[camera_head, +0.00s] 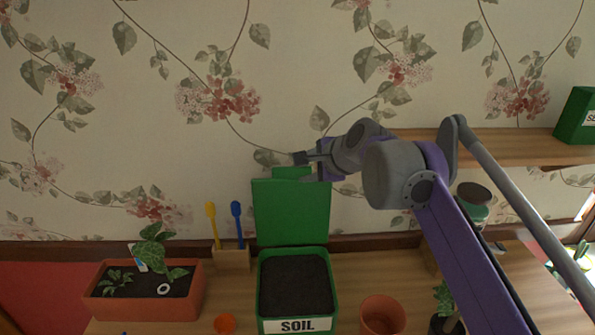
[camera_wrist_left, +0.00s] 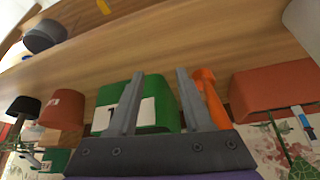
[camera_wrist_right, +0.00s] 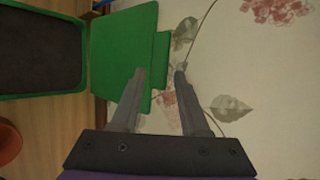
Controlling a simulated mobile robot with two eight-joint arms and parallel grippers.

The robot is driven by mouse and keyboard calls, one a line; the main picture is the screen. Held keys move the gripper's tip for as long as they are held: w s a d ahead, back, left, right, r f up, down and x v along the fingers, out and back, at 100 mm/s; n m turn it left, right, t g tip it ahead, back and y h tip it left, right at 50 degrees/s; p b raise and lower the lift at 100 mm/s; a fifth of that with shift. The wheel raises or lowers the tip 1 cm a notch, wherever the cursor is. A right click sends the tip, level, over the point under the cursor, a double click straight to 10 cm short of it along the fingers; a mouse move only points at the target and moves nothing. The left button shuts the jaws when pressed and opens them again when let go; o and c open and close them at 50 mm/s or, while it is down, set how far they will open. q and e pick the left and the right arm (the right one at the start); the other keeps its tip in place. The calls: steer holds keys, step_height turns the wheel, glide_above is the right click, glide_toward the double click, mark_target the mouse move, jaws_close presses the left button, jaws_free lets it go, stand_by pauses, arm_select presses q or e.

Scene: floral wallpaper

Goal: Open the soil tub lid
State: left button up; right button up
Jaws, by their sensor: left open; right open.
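The green soil tub (camera_head: 334,293) stands on the wooden table, labelled "SOIL" and full of dark soil. Its green lid (camera_head: 291,212) stands upright at the back edge, swung open against the wall side. My right gripper (camera_head: 308,167) is open at the lid's top tab (camera_head: 290,172), with nothing visibly held. In the right wrist view the lid (camera_wrist_right: 120,50) lies left of the open fingers (camera_wrist_right: 160,72), and the tub (camera_wrist_right: 40,95) is at the far left. My left gripper (camera_wrist_left: 155,75) is open and shows only in its own wrist view, near a green box (camera_wrist_left: 160,105).
A planter (camera_head: 148,305) with plants and a holder (camera_head: 231,258) with yellow and blue tools stand left of the tub. A terracotta pot (camera_head: 382,315) stands to its right. A wooden shelf (camera_head: 505,147) with a green box (camera_head: 577,118) is at the upper right.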

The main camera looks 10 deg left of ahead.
steer(key=shift+v, duration=2.35)
steer(key=s+d+f+n+h, duration=0.2)
steer(key=s+d+f+n, duration=0.2)
steer(key=s+d+f, duration=0.4)
steer(key=s+d+f+n+g+h, duration=0.1)
steer(key=s+d+f+n, duration=0.3)
steer(key=s+d+f, duration=0.4)
steer(key=s+d+f+n+g+h, duration=0.1)
steer(key=s+d+f+n+h, duration=0.3)
steer(key=s+d+f, duration=0.4)
steer(key=s+f+n, duration=0.1)
steer(key=s+f, duration=0.4)
steer(key=f, duration=0.5)
